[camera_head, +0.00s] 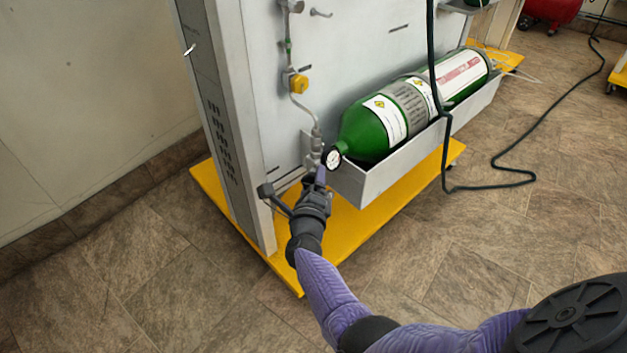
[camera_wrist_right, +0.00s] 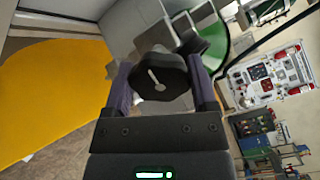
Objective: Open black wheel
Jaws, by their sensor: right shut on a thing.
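The black wheel (camera_wrist_right: 160,82) shows in the right wrist view as a dark knob with a pale mark on its face. It sits between the two fingers of my right gripper (camera_wrist_right: 164,86), which is shut on it. In the head view my right gripper (camera_head: 319,178) reaches the lower front of the panel, just below the round white gauge (camera_head: 332,159); the wheel is hidden there behind the gripper. The green oxygen cylinder (camera_head: 368,136) lies beside it in a grey tray. My left gripper is not in view.
The grey trainer panel (camera_head: 350,45) stands on a yellow base (camera_head: 385,210). A yellow knob (camera_head: 299,84) sits on the pipe above the gripper. The grey tray (camera_head: 372,186) borders the gripper on the right. A black cable (camera_head: 497,165) runs across the floor. The floor at front left is clear.

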